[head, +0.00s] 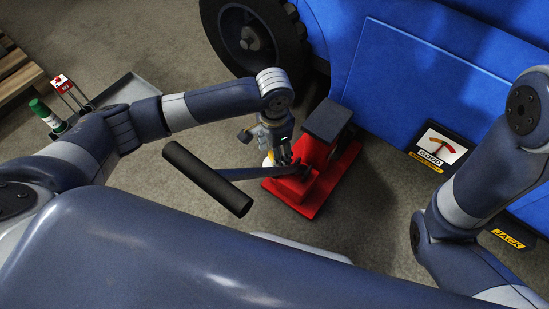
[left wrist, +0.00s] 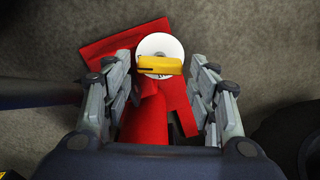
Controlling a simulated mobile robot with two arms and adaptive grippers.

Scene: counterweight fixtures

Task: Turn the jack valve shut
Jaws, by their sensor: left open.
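The red jack (head: 318,190) stands on the floor beside the blue machine, with a dark pad on top and a long handle with a black grip (head: 207,178) reaching left. In the left wrist view, the jack valve is a yellow bar (left wrist: 160,66) across a white disc (left wrist: 160,45), with the red jack (left wrist: 145,118) around it. My left gripper (head: 275,150) points down at the jack's left side. In the left wrist view its open fingers (left wrist: 165,75) are on either side of the yellow bar, apart from it. My right gripper is out of view.
The blue machine (head: 400,60) with a black wheel (head: 250,40) stands behind the jack. A grey tray (head: 128,92), a green-capped bottle (head: 46,114) and a red tag (head: 61,83) are at left.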

